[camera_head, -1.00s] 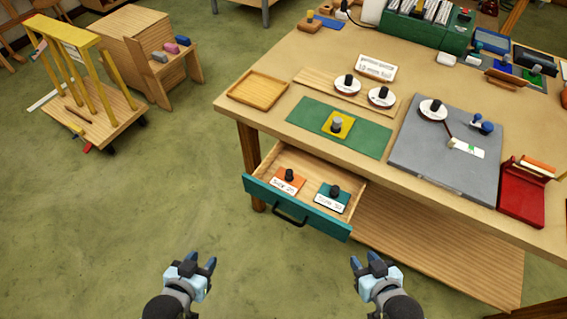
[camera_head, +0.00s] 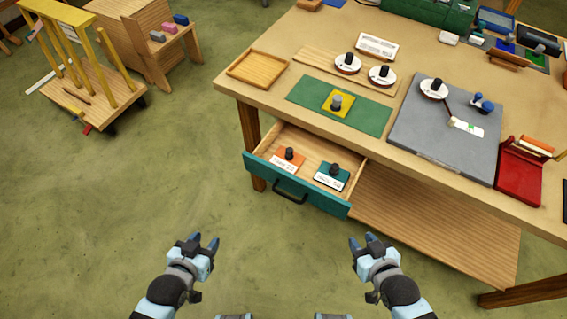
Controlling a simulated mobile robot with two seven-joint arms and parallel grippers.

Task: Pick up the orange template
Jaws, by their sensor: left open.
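The orange template (camera_head: 290,156) lies in the open drawer (camera_head: 262,166) under the workbench, on the left side of the drawer. It has a black knob on top and a white label at its front. A teal template (camera_head: 332,176) with a black knob and white label lies to its right. My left gripper (camera_head: 205,241) is open and empty, in front of the drawer and apart from it. My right gripper (camera_head: 364,240) is in front and to the right of the drawer, apart from everything; its fingers look spread and empty.
The workbench (camera_head: 247,89) holds a wooden tray (camera_head: 256,69), a green mat (camera_head: 366,120) with a yellow template (camera_head: 338,102), white discs and a grey board (camera_head: 420,145). The drawer has a dark handle (camera_head: 290,195).

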